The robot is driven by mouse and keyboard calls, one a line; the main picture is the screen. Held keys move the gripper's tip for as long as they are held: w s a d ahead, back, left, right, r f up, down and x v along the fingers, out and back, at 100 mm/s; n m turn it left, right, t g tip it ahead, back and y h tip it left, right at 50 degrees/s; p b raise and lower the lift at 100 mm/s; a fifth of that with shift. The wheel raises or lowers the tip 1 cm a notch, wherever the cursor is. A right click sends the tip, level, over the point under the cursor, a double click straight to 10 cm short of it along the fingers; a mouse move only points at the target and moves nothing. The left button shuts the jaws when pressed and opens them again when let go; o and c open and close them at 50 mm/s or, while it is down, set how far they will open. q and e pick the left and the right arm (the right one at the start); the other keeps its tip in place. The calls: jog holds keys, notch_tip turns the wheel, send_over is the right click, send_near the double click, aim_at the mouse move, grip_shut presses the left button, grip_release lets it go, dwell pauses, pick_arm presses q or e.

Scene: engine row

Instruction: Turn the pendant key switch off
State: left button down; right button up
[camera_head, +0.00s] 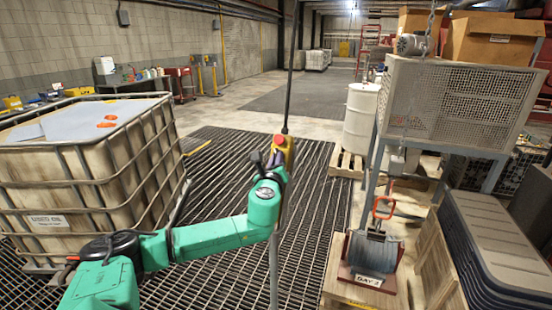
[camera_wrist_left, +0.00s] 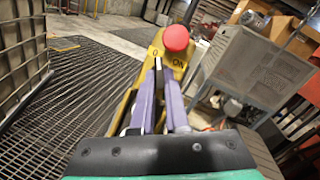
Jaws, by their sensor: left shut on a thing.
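The yellow pendant (camera_head: 289,154) hangs on a dark cable in the middle of the head view. Its red button (camera_head: 279,140) sits at the top. In the left wrist view the yellow pendant face (camera_wrist_left: 154,52) shows the marks "0" and "ON" below the red button (camera_wrist_left: 176,37). My left gripper (camera_head: 274,160) is at the pendant, with its purple fingers (camera_wrist_left: 160,72) closed together just below those marks. It is shut on the key, which the fingers mostly hide, so its angle cannot be told. My right gripper is not in view.
A caged tank (camera_head: 62,218) stands at left. At right are a wooden crate bearing a grey part labelled "DAY 2" (camera_head: 368,281), a mesh-guarded machine (camera_head: 450,105) and a white drum (camera_head: 360,118). The grated floor (camera_head: 318,190) around the pendant is clear.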

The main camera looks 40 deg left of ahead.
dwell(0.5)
pick_arm(q)
jog(key=c, duration=0.9)
grip_release()
jog(key=b+v, duration=0.3)
jog(key=v, duration=1.1)
jog(key=shift+s+d+r+b, duration=0.1)
jog(key=shift+s+d+b, duration=0.05)
jog(key=shift+s+b, duration=0.15)
jog(key=shift+w, duration=0.1)
